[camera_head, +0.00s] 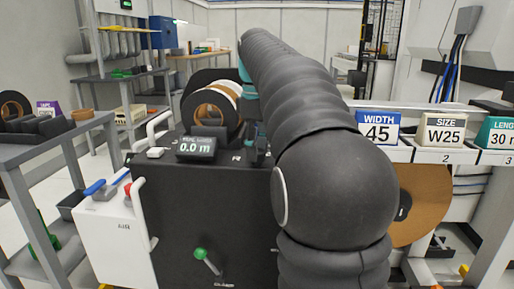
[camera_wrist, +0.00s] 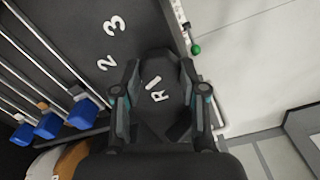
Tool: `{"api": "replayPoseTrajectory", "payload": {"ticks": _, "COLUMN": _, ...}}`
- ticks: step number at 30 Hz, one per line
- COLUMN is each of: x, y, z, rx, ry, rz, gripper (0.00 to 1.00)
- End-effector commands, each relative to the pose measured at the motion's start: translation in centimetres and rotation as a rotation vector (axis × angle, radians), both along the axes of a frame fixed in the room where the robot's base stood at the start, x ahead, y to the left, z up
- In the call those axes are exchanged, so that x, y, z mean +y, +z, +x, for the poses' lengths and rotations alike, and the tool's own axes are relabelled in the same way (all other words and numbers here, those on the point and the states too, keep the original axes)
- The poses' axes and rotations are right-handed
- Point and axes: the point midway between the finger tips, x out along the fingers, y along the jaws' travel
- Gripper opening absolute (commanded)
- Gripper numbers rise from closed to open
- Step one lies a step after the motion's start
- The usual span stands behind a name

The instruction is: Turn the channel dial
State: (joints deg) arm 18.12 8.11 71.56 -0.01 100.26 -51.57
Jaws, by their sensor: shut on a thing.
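The channel dial (camera_wrist: 155,67) shows in the wrist view as a dark rounded shape between the fingers of my gripper (camera_wrist: 160,85). My gripper is shut on it from above. White marks "R" and "1" lie between the fingers, and "2" and "3" lie up and to the left on the dark panel (camera_wrist: 75,30). Which mark the dial points to, I cannot tell. In the head view my gripper (camera_head: 258,145) reaches down to the black machine's top, partly behind my arm, and the dial is hidden there.
The black machine (camera_head: 215,215) has a display (camera_head: 196,148) reading 0.0 m and a green-knobbed lever (camera_head: 203,255). Tape rolls (camera_head: 212,104) stand behind. Signs reading WIDTH 45 (camera_head: 378,129) and SIZE W25 (camera_head: 445,130) stand right. Blue blocks on rods (camera_wrist: 50,125) lie left of my gripper.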

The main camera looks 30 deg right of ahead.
Motion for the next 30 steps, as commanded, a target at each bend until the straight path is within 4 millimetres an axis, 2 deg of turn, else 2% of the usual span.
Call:
{"api": "replayPoseTrajectory", "payload": {"ticks": 11, "x": 0.03, "y": 0.19, "z": -0.03, "rx": 0.004, "ry": -0.088, "rz": 0.002, "gripper": 0.07}}
{"api": "replayPoseTrajectory", "payload": {"ticks": 30, "x": 0.03, "y": 0.16, "z": -0.02, "rx": 0.004, "ry": -0.65, "rz": 0.002, "gripper": 0.07}}
